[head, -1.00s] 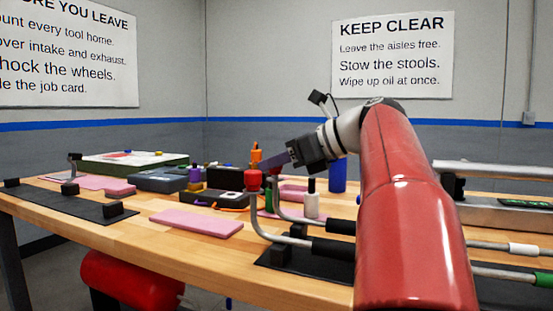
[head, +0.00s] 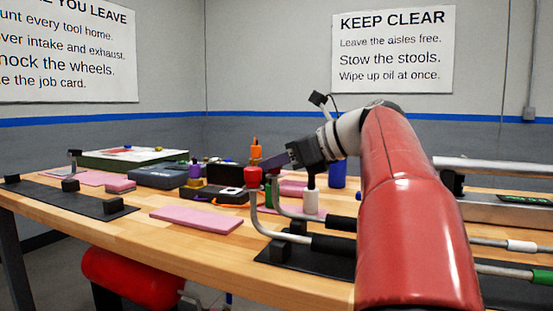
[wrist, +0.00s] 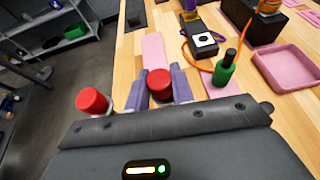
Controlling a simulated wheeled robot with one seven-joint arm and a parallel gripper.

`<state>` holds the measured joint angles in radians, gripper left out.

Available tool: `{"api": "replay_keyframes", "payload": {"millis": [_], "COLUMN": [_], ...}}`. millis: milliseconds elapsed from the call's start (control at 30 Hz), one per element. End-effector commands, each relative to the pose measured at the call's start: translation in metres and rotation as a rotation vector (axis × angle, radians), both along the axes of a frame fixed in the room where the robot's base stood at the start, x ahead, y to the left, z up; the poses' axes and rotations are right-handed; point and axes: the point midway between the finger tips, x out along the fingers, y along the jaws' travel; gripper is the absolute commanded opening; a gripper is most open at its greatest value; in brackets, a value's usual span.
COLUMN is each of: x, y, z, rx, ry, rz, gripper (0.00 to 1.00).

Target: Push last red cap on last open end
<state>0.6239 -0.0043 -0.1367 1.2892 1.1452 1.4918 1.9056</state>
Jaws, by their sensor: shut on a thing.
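My gripper (wrist: 161,88) is shut on a red cap (wrist: 160,82), which sits between its two purple fingers in the wrist view. In the head view a red cap (head: 252,177) tops the upturned end of the near bent pipe (head: 253,205). My gripper's fingers are just behind and right of it, by the upturned end of the second bent pipe (head: 283,209). Whether the held cap touches that end is hidden.
A green bottle (wrist: 223,72) stands close beyond the right finger, with a pink tray (wrist: 288,68) farther right. A white bottle (head: 310,200) stands right of the pipes. A pink pad (head: 196,220) lies left of them, with bare wood around it.

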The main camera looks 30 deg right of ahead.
Motion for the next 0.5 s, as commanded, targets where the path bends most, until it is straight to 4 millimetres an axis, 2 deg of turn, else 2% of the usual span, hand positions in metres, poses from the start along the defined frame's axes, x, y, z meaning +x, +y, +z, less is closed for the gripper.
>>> {"api": "replay_keyframes", "payload": {"millis": [33,167,200,367,500], "x": [0.0006,0.0009,0.0009,0.0008,0.0005], "y": [-0.0008,-0.0009,-0.0009,-0.0008,-0.0007], "z": [-0.0110,-0.0116,-0.0117,-0.0097,-0.0078], "rx": [0.003,0.002,0.003,0.002,0.001], "ry": [0.025,0.026,0.027,0.021,0.018], "rz": [0.007,0.007,0.007,0.005,0.004], "gripper": [0.00,0.00,0.26,0.47,0.49]}}
